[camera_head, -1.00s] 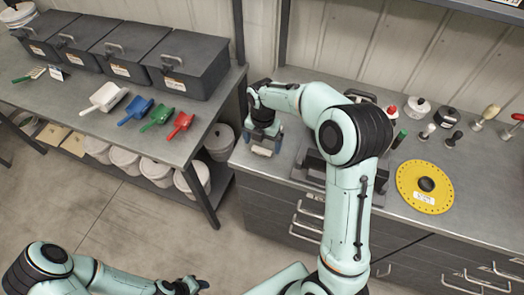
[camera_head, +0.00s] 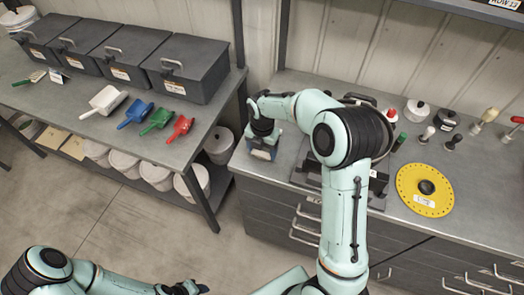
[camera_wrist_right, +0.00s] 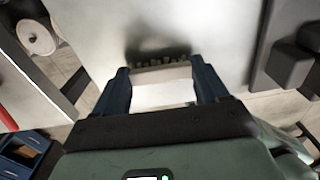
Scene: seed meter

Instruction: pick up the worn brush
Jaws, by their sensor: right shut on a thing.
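My right gripper (camera_head: 262,150) is over the left end of the grey bench, pointing down. In the right wrist view its two dark blue fingers (camera_wrist_right: 163,78) are shut on the worn brush, a pale block (camera_wrist_right: 162,93) with a row of short dark bristles. The bristles face the bench top, and a dark shadow lies just beyond them. I cannot tell whether they touch it. In the head view the brush is mostly hidden by the gripper. My left gripper (camera_head: 192,287) is low at the bottom of the head view, away from the benches; its jaws are too small to read.
On the grey bench (camera_head: 460,165) stand a yellow disc (camera_head: 424,190), a dark device (camera_head: 310,170) partly behind my arm, and several small tools and pots. The left table (camera_head: 60,105) holds coloured scoops and dark bins. A floor gap separates bench and table.

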